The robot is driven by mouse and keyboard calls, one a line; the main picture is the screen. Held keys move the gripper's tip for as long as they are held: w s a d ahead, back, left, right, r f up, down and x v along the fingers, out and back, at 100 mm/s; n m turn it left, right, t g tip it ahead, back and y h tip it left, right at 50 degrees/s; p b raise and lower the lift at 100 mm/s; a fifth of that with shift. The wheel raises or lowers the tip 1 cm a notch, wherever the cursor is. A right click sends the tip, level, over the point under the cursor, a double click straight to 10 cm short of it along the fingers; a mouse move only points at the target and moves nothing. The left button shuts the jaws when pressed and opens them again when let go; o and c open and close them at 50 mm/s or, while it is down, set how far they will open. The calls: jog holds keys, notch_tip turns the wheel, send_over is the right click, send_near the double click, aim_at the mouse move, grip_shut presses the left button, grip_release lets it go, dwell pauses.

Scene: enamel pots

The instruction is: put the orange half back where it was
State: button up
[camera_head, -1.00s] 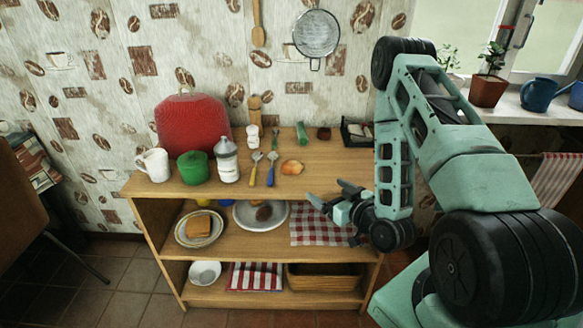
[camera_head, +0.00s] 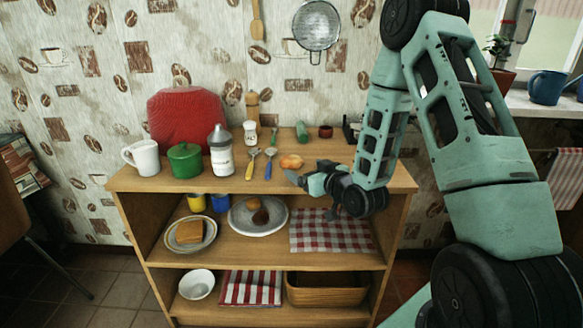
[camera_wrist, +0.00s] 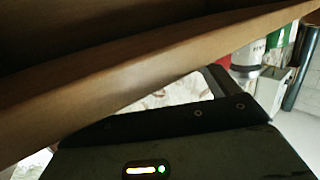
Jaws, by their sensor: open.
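An orange, rounded piece (camera_head: 291,162), which looks like the orange half, lies on the top board of the wooden shelf (camera_head: 140,182), right of the spoons. My gripper (camera_head: 303,179) is open and appears empty, at the front edge of the top board, just below and right of that piece in the head view. I cannot tell the exact gap between them. The wrist view shows a wooden board edge (camera_wrist: 110,85) close across the picture; the orange piece is not seen there.
On the top board stand a white mug (camera_head: 143,158), a green pot (camera_head: 187,161), a shaker bottle (camera_head: 221,155) and a red covered object (camera_head: 187,120). Below, a plate (camera_head: 275,228) holds two roundish foods, beside a checked cloth (camera_head: 330,235). A basket (camera_head: 327,292) sits at the bottom.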

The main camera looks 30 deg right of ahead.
aim_at(297, 161)
jog(key=shift+w+d+f, duration=0.1)
jog(key=shift+w+f, duration=0.05)
jog(key=shift+w, duration=1.4)
jog(key=shift+w+f, duration=0.1)
jog(key=shift+w, duration=1.45)
jog(key=shift+c, duration=0.3)
jog(key=c, duration=1.1)
jog(key=shift+r, duration=0.25)
jog(key=shift+c, duration=0.2)
